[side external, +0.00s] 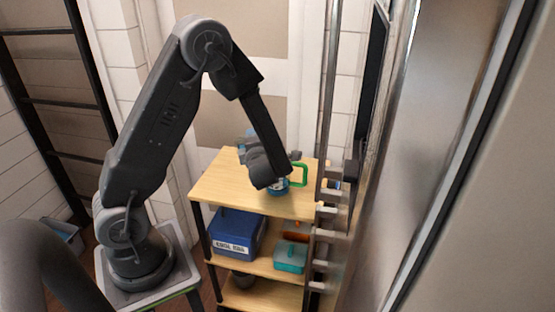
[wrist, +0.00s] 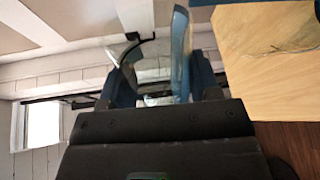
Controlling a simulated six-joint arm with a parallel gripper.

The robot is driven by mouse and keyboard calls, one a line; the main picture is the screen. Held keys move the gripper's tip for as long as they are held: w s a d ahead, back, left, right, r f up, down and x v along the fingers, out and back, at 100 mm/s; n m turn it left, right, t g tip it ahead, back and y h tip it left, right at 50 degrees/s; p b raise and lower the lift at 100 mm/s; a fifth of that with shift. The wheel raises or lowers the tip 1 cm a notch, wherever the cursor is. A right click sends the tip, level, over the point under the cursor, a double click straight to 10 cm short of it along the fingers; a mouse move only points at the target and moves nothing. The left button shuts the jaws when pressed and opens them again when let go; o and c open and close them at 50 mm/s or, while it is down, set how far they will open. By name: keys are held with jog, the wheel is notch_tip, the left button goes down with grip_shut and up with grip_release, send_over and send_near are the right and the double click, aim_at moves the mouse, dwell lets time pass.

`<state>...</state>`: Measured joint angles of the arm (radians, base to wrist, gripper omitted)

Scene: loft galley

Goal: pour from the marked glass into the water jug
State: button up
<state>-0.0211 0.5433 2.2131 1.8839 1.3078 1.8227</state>
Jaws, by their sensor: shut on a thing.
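My gripper (side external: 250,146) is over the middle of the wooden shelf top, turned on its side. It is shut on a clear, bluish glass (wrist: 180,50), seen between the fingers (wrist: 160,75) in the wrist view. In the side external view only a small bluish part shows at the gripper, so the glass's tilt and contents cannot be told. The water jug (side external: 279,187), bluish with a green handle (side external: 301,174), stands on the shelf top just right of and below the gripper. My wrist hides much of it, including its mouth.
The wooden shelf unit (side external: 222,185) has free room at its front left. A blue box (side external: 238,232) and a teal box (side external: 291,256) sit on the shelf below. A metal frame with pegs (side external: 325,226) stands close on the right.

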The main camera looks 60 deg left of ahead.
jog(key=shift+w+r+m, duration=0.1)
jog(key=shift+r+m, duration=0.2)
jog(key=shift+m, duration=0.3)
dwell(0.4)
jog(key=shift+w+d+f+m+g, duration=0.1)
jog(key=shift+w+f+m+g, duration=0.15)
jog(key=shift+m, duration=0.25)
dwell(0.4)
jog(key=shift+s, duration=0.1)
